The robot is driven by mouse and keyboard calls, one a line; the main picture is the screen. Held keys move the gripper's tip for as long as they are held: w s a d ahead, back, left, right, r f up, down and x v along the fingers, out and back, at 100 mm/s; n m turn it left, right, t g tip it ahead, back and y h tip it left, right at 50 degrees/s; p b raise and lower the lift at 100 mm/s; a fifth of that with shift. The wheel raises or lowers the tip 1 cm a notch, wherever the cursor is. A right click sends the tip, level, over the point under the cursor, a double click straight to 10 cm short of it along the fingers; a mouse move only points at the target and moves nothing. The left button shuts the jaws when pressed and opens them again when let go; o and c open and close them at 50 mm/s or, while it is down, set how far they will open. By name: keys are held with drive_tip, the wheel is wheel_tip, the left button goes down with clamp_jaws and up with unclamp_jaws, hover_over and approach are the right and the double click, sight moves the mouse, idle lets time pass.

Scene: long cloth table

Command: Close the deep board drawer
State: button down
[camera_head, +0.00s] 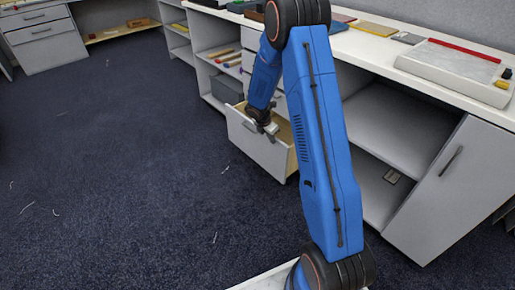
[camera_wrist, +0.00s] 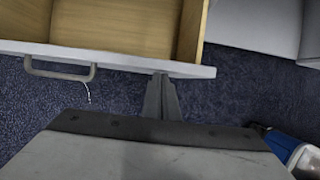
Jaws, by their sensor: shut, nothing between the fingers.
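The deep drawer (camera_head: 250,142) is pulled out low in the cabinet under the table, with a white front and a pale wood inside. In the wrist view its wooden inside (camera_wrist: 125,22) looks empty where it shows. A metal handle (camera_wrist: 60,74) is on the front, left of my fingers. My gripper (camera_head: 268,128) is shut and empty at the drawer front. In the wrist view the shut fingers (camera_wrist: 161,82) reach the outer side of the front panel (camera_wrist: 110,57); I cannot tell whether they touch it. My arm hides part of the drawer and cabinet.
A slanted white cabinet door panel (camera_head: 450,190) with a handle is at the right, beside open shelves (camera_head: 385,130). The table top (camera_head: 370,47) above carries boards and a white tray (camera_head: 455,68). Dark carpet (camera_head: 110,160) with a few scraps is free at the left.

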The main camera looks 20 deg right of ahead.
drive_tip(key=w+d, duration=0.3)
drive_tip(key=d, duration=0.7)
drive_tip(key=shift+w, duration=0.1)
